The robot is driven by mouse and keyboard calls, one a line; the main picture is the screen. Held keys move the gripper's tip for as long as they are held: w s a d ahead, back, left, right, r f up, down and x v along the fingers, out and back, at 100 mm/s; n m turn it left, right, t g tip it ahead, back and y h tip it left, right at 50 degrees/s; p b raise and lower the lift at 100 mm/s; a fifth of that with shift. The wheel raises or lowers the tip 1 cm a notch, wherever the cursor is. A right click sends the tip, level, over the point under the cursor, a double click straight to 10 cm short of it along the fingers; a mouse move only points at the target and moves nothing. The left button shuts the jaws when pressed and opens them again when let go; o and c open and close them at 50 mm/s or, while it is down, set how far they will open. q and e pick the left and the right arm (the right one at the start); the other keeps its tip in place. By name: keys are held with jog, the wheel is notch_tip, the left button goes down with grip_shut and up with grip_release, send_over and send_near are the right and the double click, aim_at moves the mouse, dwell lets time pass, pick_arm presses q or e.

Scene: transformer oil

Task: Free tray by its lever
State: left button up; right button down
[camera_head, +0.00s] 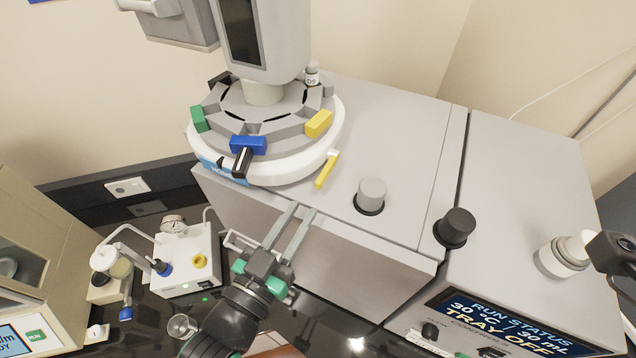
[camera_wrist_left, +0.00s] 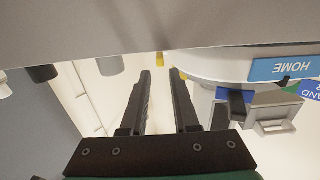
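The round tray (camera_head: 269,128) is a grey ring on a white base, with green, blue and yellow blocks around it. A yellow lever (camera_head: 326,170) with a white root sticks out from its front right side. My left gripper (camera_head: 301,209) is open and empty, its two fingers pointing up toward the lever from in front of the grey cabinet. It is apart from the lever. In the left wrist view a small yellow piece, apparently the lever (camera_wrist_left: 159,59), shows beyond and between the fingertips (camera_wrist_left: 161,73). No right gripper fingers show.
A grey column unit (camera_head: 262,35) stands over the tray. A grey knob (camera_head: 371,193), a black knob (camera_head: 456,227) and a white knob (camera_head: 565,255) stand on the cabinet top to the right. A white gauge device (camera_head: 190,260) stands at left. A black part enters at the right edge.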

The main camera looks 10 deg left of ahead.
aim_at(317, 187)
pick_arm(q)
jog(key=x, duration=0.8)
grip_shut()
dwell(1.1)
